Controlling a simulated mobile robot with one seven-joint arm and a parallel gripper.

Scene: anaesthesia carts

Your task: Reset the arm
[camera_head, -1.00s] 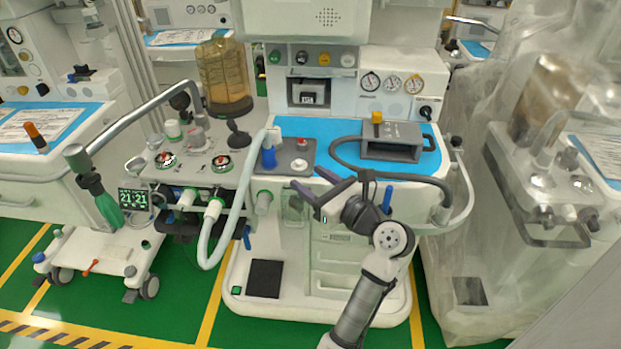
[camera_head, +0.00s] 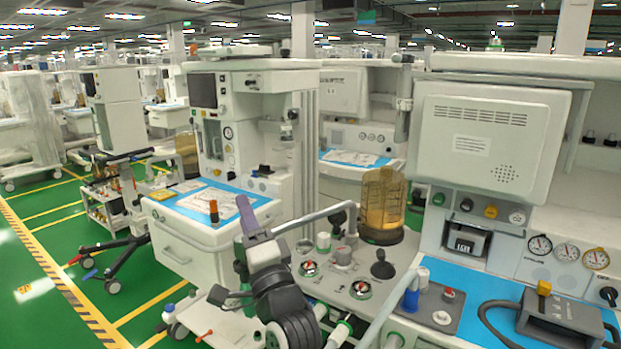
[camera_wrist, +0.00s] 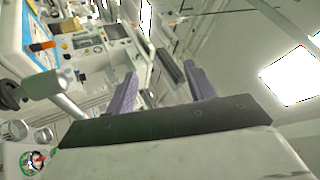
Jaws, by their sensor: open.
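My gripper (camera_head: 242,232) is raised in the lower middle of the head view, in front of a cart on the left with a white drawer (camera_head: 185,247). A purple finger points upward there; the other finger is hard to make out. In the wrist view my gripper (camera_wrist: 160,72) shows two purple fingers spread apart with nothing between them. My dark wrist joints hide part of the cart behind.
An anaesthesia cart with a blue mat (camera_head: 484,305), an amber canister (camera_head: 382,205) and a white monitor back (camera_head: 487,140) stands close on the right. A curved grey rail (camera_head: 312,217) is near my gripper. Green floor (camera_head: 40,270) is free at the left.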

